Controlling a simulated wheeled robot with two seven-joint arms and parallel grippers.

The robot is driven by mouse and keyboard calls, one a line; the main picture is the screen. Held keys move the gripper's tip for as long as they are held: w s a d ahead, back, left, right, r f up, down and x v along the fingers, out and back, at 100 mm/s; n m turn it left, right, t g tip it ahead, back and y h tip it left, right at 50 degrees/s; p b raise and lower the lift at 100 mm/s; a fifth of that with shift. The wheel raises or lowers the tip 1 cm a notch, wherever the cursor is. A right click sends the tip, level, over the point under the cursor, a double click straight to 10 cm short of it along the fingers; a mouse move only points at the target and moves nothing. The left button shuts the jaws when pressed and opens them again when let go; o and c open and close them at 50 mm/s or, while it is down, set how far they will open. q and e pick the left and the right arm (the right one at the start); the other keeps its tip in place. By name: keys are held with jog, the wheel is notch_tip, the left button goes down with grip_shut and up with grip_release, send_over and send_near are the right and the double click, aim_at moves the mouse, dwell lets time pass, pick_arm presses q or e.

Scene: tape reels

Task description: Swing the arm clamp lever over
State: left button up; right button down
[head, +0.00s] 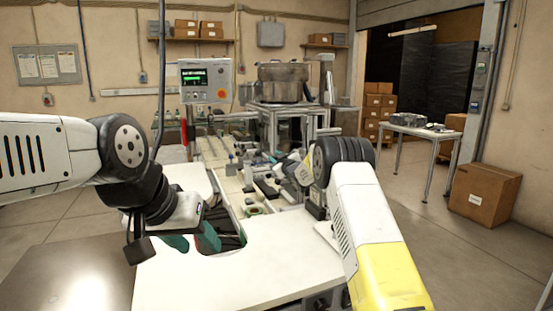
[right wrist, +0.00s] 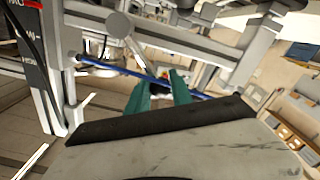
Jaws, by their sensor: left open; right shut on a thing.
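My right gripper (right wrist: 158,88) shows in the right wrist view with green fingers closed around a small part, which I take to be the arm clamp lever; it is mostly hidden between the fingers. A thin blue rod (right wrist: 118,69) runs slantwise past the fingertips, touching or just behind them; I cannot tell which. In the head view the right gripper is hidden behind my right wrist, at the machine's right side. My left gripper (head: 193,241) is open and empty, with green fingers low over the front of the white worktop (head: 225,275).
Grey metal frame bars (right wrist: 185,42) stand close around the right fingers. In the head view, a control panel (head: 206,82) and a large metal drum (head: 284,83) stand at the back. A side table (head: 425,131) and a carton (head: 483,194) are at the right, with open floor between.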

jog(key=c, duration=1.1)
grip_release()
jog(key=shift+a+f, duration=0.1)
jog(key=shift+c, duration=0.2)
jog(key=v, duration=0.8)
